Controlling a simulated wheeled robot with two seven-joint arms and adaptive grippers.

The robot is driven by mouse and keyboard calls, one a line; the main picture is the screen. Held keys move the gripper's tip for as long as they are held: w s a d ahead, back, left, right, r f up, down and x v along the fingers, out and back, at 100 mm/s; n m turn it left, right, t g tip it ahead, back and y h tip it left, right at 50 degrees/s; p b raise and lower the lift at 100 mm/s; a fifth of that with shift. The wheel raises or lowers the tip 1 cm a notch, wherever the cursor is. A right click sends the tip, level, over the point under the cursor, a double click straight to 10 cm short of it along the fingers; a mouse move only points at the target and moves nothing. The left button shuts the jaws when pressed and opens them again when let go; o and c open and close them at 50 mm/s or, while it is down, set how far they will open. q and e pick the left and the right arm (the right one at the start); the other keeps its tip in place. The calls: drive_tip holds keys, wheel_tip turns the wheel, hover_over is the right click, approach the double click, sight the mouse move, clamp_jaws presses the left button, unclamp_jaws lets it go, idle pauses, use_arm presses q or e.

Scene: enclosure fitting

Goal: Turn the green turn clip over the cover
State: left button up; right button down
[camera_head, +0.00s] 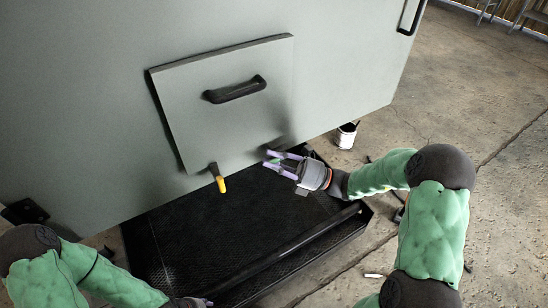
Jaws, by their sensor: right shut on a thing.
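The grey cover (205,125) is a tilted square panel on the large grey enclosure, with a black bar handle (235,89) across it. The green turn clip (274,161) shows as a small bit of green near the cover's lower right corner. My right gripper (271,160) is shut on it, its purple fingers on either side hiding most of the clip. Whether the clip overlaps the cover's edge cannot be told. My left gripper (200,302) is only partly seen at the bottom edge, far from the clip, and its jaws cannot be made out.
A yellow-handled turn clip (221,184) sits at the cover's lower edge, hanging downward. A black mesh tray (166,272) with a raised rim lies below the enclosure. A white can (345,137) stands on the concrete floor to the right. The floor at far right is mostly open.

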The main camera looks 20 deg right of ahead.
drive_tip(key=n+g+h+p, duration=0.2)
drive_tip(key=n+h+p, duration=0.1)
drive_tip(key=p, duration=0.4)
drive_tip(key=n+g+h+p, duration=0.2)
drive_tip(key=n+h+p, duration=0.1)
drive_tip(key=p, duration=0.5)
drive_tip(key=shift+s+f, duration=0.1)
drive_tip(key=shift+f, duration=0.1)
drive_tip(key=shift+f+n+h+p, duration=0.1)
drive_tip(key=shift+n+h+p, duration=0.3)
drive_tip(key=shift+h+p, duration=0.4)
drive_tip(key=shift+f+n+g+h+p, duration=0.15)
drive_tip(key=shift+n+g+h+p, duration=0.2)
drive_tip(key=shift+h, duration=0.45)
drive_tip(key=shift+d+f+n+h, duration=0.1)
drive_tip(key=shift+n+h, duration=0.15)
drive_tip(key=shift+h, duration=0.45)
drive_tip(key=shift+d+f+n+h, duration=0.15)
drive_tip(key=shift+n+h, duration=0.25)
drive_tip(key=shift+h, duration=0.6)
drive_tip(key=shift+f, duration=0.1)
drive_tip(key=c, duration=1)
unclamp_jaws()
drive_tip(key=shift+c, duration=0.2)
